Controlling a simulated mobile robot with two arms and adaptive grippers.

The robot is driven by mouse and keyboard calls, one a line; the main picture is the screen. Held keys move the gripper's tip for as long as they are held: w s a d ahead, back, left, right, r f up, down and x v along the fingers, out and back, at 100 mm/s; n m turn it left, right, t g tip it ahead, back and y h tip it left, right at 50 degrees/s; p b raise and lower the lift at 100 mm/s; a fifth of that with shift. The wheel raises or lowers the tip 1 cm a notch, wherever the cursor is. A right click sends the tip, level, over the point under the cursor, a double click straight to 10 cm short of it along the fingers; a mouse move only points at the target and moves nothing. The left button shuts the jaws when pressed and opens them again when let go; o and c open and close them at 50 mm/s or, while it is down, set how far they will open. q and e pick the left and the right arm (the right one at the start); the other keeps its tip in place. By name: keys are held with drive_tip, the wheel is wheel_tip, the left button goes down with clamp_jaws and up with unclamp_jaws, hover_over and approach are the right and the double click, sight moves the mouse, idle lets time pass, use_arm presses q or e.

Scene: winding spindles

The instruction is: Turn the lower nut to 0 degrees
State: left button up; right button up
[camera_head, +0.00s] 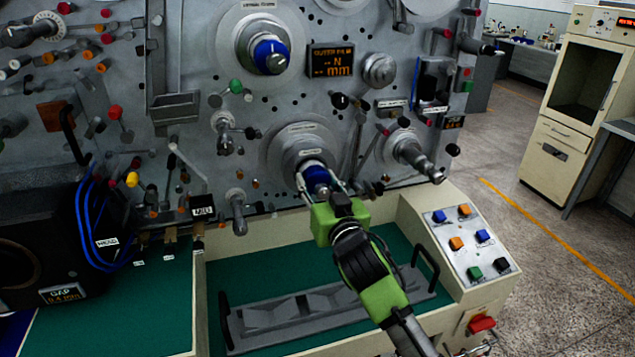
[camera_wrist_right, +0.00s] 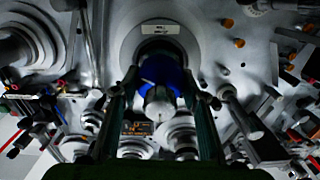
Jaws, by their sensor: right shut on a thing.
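The lower nut (camera_head: 316,177) is blue and sits on the lower spindle of the grey machine panel, near the middle of the head view. My right gripper (camera_head: 322,184) is at the nut, with one finger on each side of it, shut on it. In the right wrist view the blue nut (camera_wrist_right: 161,78) with its pale tip shows between the two dark fingers of my right gripper (camera_wrist_right: 162,92). The nut's angle cannot be read. The upper spindle carries a similar blue nut (camera_head: 270,56). My left gripper is not in view.
Levers, knobs and rods stick out of the panel around the lower nut, including a grey spindle (camera_head: 418,160) to its right. A button box (camera_head: 470,241) stands at the lower right. A grey block tray (camera_head: 330,311) lies on the green surface below.

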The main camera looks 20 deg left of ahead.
drive_tip(key=n+p, duration=0.1)
drive_tip(key=n, duration=0.5)
drive_tip(key=n+p, duration=0.1)
drive_tip(key=n, duration=0.5)
drive_tip(key=n+p, duration=0.1)
drive_tip(key=n, duration=0.5)
drive_tip(key=shift+f, duration=0.1)
drive_tip(key=n+p, duration=0.1)
drive_tip(key=n, duration=0.4)
drive_tip(key=shift+f+n+p, duration=0.1)
drive_tip(key=shift+n+p, duration=0.2)
drive_tip(key=shift+p, duration=0.1)
drive_tip(key=o, duration=1.1)
